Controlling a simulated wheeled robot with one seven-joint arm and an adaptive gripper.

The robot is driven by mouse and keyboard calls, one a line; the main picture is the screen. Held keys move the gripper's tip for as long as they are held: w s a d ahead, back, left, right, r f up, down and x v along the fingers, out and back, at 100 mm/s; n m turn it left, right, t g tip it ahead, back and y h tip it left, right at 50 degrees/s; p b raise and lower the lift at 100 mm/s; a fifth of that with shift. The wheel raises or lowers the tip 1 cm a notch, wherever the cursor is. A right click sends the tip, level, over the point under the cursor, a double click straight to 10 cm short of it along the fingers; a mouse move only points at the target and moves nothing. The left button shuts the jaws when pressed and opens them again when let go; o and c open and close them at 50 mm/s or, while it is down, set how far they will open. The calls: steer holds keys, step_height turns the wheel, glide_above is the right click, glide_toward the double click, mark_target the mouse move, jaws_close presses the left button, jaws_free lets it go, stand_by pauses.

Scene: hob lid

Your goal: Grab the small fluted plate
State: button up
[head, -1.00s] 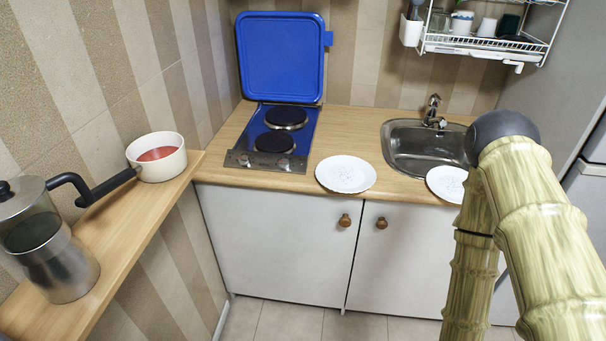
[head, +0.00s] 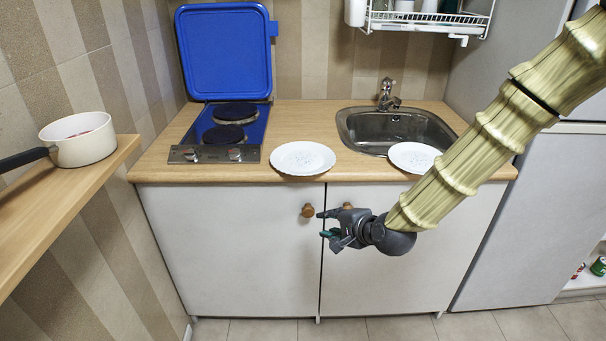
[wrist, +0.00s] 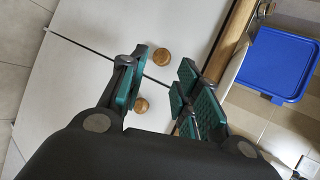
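Two white plates lie near the counter's front edge in the head view. The left plate (head: 303,158) is between the hob and the sink. The right plate (head: 414,157) looks smaller and lies in front of the sink, its lower right side close to my arm in the picture. Fluting on the rims is too fine to tell apart here. My gripper (head: 323,224) is in front of the cupboard doors, below the level of both plates. In the wrist view my gripper (wrist: 158,87) has its fingers apart with nothing between them, facing the doors.
The hob (head: 222,132) has its blue lid (head: 224,50) raised. The sink (head: 396,130) is behind the right plate. Wooden knobs (head: 308,210) stick out from the doors near my gripper. A white saucepan (head: 80,140) stands on the left shelf. A dish rack (head: 425,20) hangs above.

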mark_target(297, 174)
steer(key=w+a+r+m+t+y+b, duration=0.2)
steer(key=w+r, duration=0.2)
steer(key=r, duration=0.6)
steer(key=x, duration=1)
steer(key=shift+w+a, duration=0.25)
steer(key=shift+a, duration=0.15)
steer(key=shift+r, duration=0.1)
jaws_close()
